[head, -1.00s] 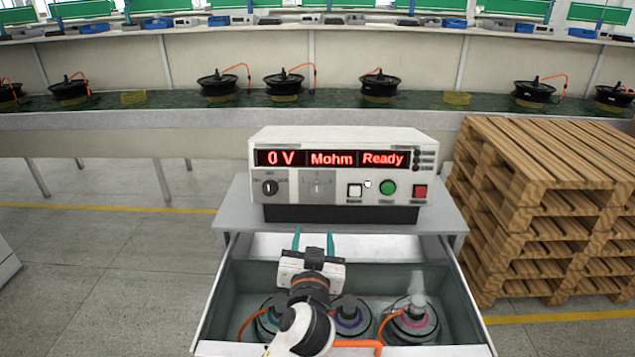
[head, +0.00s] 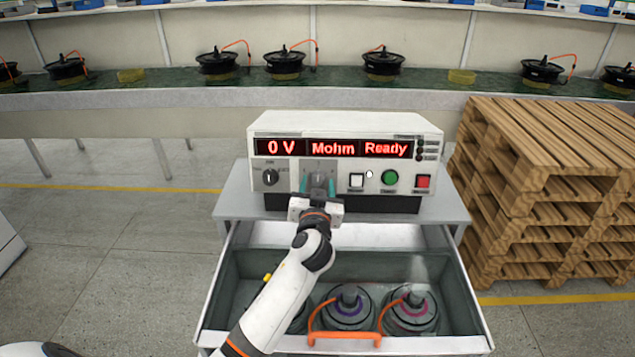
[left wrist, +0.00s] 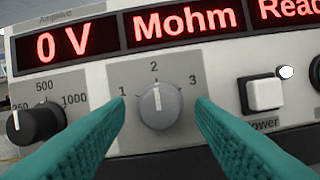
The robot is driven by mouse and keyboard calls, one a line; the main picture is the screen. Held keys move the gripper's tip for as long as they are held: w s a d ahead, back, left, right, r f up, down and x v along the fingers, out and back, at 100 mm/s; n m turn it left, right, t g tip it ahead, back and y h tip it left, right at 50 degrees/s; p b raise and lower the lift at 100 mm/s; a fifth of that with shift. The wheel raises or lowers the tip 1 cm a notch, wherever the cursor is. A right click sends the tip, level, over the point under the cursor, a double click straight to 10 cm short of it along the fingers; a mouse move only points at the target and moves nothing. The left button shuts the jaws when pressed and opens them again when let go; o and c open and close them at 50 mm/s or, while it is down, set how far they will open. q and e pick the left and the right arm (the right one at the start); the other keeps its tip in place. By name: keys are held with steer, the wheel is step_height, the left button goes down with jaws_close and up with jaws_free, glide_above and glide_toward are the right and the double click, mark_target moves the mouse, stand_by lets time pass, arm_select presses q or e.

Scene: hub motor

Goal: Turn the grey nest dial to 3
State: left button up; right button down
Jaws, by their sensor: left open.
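The tester (head: 345,128) is a white box with a red display reading "0 V", "Mohm" and "Ready". The grey nest dial (left wrist: 159,107) sits on its front panel, with marks 1, 2 and 3 around it. Its white pointer line points up at 2. My left gripper (head: 318,186) is open in front of the dial. In the left wrist view its two teal fingers (left wrist: 160,115) reach toward the panel on either side of the dial, with gaps to it. In the head view the gripper mostly hides the dial. My right gripper is not in view.
A black dial (left wrist: 36,123) is left of the grey one, and a white power button (left wrist: 264,94) is right of it. Green (head: 389,177) and red (head: 423,182) buttons lie further right. An open drawer (head: 455,262) with motors is below; wooden pallets (head: 560,150) stand at right.

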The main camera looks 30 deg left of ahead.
arm_select(q)
steer(key=shift+w+a, duration=0.15)
steer(key=shift+w, duration=0.1)
steer(key=c, duration=1)
steer(key=shift+o, duration=0.2)
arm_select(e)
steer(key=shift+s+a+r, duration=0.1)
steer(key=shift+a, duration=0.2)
